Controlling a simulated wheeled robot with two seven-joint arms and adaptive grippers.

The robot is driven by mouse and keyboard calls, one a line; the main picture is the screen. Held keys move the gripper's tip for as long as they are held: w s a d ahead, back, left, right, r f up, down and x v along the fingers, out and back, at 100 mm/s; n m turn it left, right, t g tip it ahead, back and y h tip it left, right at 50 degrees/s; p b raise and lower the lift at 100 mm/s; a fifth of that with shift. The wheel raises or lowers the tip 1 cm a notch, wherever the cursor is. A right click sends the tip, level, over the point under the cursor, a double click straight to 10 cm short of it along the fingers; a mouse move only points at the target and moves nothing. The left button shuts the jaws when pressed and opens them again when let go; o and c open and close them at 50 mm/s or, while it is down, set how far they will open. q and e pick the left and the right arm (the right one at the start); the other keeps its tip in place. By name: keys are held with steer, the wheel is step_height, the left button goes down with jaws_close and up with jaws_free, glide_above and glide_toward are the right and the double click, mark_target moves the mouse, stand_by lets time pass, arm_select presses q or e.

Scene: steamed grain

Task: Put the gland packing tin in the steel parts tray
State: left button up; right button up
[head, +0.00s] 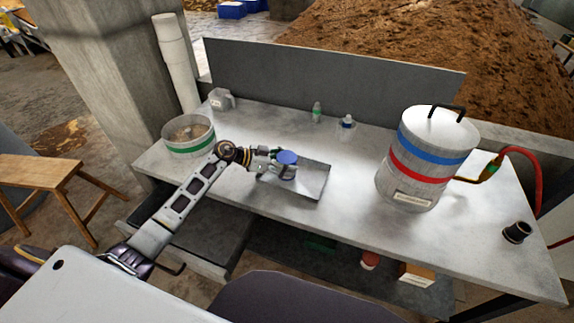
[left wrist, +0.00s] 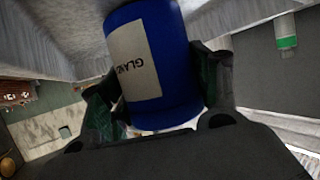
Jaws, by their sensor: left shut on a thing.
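The gland packing tin (head: 288,158) is a small tin with a blue top. In the left wrist view the tin (left wrist: 172,60) is blue, with a pale label reading "GLAND". My left gripper (head: 272,162) is shut on it, with a finger on each side in the left wrist view (left wrist: 158,92). The steel parts tray (head: 314,184) is a shallow grey tray on the table. The tin is over the tray's left part; I cannot tell whether it touches the tray floor. My arm and gripper hide part of the tray's left side. My right gripper is not in view.
A large steel pot (head: 425,150) with blue and red bands stands right, a red hose (head: 525,155) beside it. A green-banded pan (head: 190,147) is left. A jug (head: 221,99), a bottle (head: 317,113) and a small container (head: 347,122) stand behind. A black fitting (head: 517,232) lies far right.

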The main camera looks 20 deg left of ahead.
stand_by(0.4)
arm_select(q)
steer(key=o, duration=1.2)
steer(key=shift+f, duration=0.1)
steer(key=shift+o, duration=0.2)
steer(key=shift+v, duration=6.05)
steer(key=shift+w, duration=0.1)
